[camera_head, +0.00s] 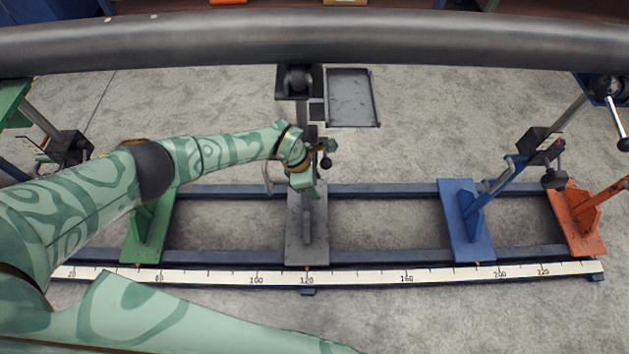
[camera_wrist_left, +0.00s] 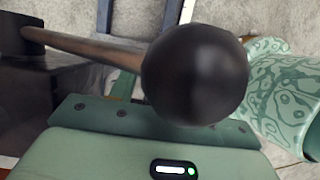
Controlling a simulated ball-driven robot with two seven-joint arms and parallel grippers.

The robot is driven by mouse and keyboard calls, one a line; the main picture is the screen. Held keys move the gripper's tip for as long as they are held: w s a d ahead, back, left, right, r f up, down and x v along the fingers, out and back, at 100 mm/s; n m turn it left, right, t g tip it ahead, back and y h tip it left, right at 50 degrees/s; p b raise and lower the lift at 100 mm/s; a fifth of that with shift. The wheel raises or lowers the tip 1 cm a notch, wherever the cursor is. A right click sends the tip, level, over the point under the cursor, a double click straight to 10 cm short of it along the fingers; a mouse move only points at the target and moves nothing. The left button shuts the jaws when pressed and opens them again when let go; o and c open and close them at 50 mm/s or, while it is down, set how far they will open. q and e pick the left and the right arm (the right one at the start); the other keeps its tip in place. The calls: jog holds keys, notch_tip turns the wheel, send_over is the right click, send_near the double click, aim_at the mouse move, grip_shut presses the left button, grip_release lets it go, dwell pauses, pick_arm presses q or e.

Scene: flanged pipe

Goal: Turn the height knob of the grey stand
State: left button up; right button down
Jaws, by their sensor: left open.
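The grey stand stands mid-picture in the head view, with its base plate (camera_head: 307,240) on the rail and its upright post rising to a roller head under the pipe. Its knob, a dark ball (camera_head: 326,163) on a short arm, shows beside the post. My left gripper (camera_head: 321,168) is open and right at this ball. In the left wrist view the black ball (camera_wrist_left: 195,73) on its brownish rod is large and close, just above the green gripper body. I cannot tell whether the fingers touch it. My right gripper is not in view.
A long grey pipe (camera_head: 420,38) crosses above the stands. A green stand (camera_head: 147,232) is to the left; a blue stand (camera_head: 466,225) and an orange stand (camera_head: 577,222) are to the right. A scale strip (camera_head: 390,274) runs along the front. A grey tray (camera_head: 350,98) sits beside the post.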

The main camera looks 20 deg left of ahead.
pick_arm(q)
jog(key=p+v, duration=0.5)
jog(key=v, duration=0.7)
jog(key=shift+p, duration=0.3)
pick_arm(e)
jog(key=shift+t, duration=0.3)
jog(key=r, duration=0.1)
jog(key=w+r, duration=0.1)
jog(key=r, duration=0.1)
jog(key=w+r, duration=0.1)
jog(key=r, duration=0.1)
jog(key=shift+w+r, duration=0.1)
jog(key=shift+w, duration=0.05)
